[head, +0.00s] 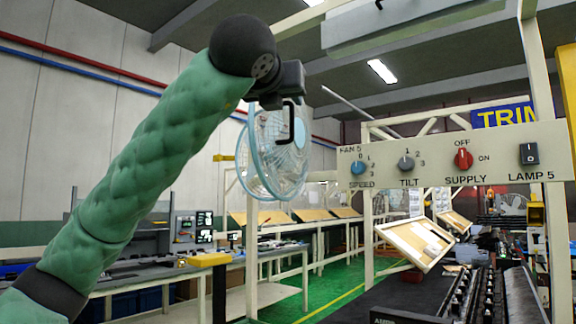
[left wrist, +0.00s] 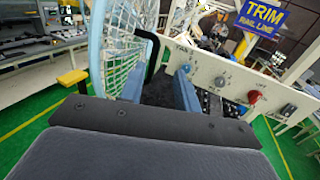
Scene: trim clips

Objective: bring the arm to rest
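My left arm reaches up from the lower left in the head view. Its dark left gripper (head: 284,92) is raised in front of the fan (head: 262,155), left of the control panel (head: 440,168). In the left wrist view two blue-grey fingers stand apart with a gap between them (left wrist: 159,92), and I see nothing gripped. A black bent bar (head: 288,122) shows by the gripper; I cannot tell what it belongs to. The panel has a blue SPEED knob (head: 358,167), a grey TILT knob (head: 406,163), a red SUPPLY knob (head: 463,158) and a LAMP 5 switch (head: 529,153). My right gripper is out of view.
The fan cage also shows close at left in the left wrist view (left wrist: 118,45). A white post (head: 368,225) stands below the panel's left end. Workbenches (head: 270,257) line the left and back. A black rack (head: 480,295) lies at lower right. The green aisle floor (head: 335,290) is clear.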

